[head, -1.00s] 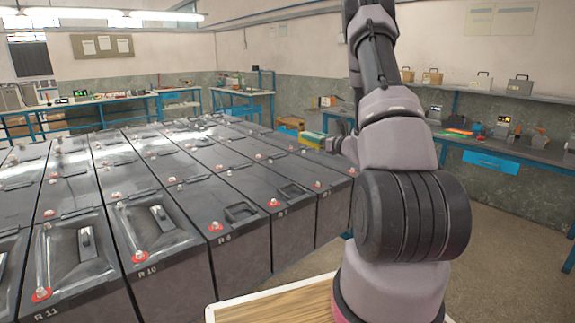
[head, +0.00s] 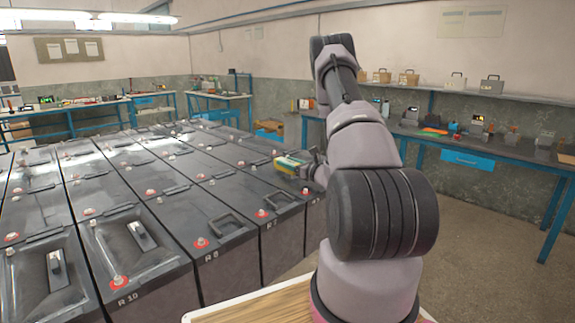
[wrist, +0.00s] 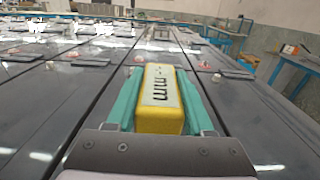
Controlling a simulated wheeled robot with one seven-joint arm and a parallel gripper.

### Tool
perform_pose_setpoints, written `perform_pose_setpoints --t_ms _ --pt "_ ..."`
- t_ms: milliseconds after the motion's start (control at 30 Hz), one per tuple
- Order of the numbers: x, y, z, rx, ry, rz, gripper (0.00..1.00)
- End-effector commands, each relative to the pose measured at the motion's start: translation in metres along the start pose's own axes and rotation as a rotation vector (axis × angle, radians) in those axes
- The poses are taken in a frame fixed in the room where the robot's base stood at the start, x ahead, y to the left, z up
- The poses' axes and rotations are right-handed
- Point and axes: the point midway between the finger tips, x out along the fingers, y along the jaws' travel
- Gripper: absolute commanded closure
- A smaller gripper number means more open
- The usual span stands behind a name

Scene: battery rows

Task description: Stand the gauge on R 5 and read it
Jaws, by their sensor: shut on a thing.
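The gauge (wrist: 160,98) is a yellow block with a pale face marked "mm". My gripper (wrist: 160,88) is shut on it, with a teal finger on each side. In the head view the gauge (head: 287,165) shows as a small yellow and teal shape at the end of my arm, over the right part of the battery rows. Whether it touches a battery top cannot be told. The battery marked R 8 (head: 228,236) and the one marked R 7 (head: 270,205) stand in the near row. A label R 5 cannot be read in either view.
Dark batteries (head: 100,205) with red-ringed terminals and raised handles fill the left and middle. A blue-framed workbench (head: 480,160) with a shelf of boxes runs along the right wall. Open floor (head: 480,245) lies between. A wooden tray (head: 245,308) is at the bottom.

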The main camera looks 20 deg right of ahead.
Motion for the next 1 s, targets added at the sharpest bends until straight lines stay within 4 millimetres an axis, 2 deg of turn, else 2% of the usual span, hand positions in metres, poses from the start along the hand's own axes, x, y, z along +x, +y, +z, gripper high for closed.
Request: perform_pose_setpoints --t_ms 400,433,467,500,867,1000 --pt "0.0 0.0 -0.008 -0.001 -0.001 0.0 1.0" --pt "0.0 0.0 -0.008 -0.001 -0.001 0.0 0.36" --pt "0.0 0.0 -0.007 -0.001 -0.001 0.0 0.25" --pt "0.0 0.0 -0.007 -0.001 -0.001 0.0 0.18" --pt "0.0 0.0 -0.004 -0.001 -0.001 0.001 0.18" --pt "-0.018 -0.001 -0.005 0.002 0.001 -0.004 0.18"
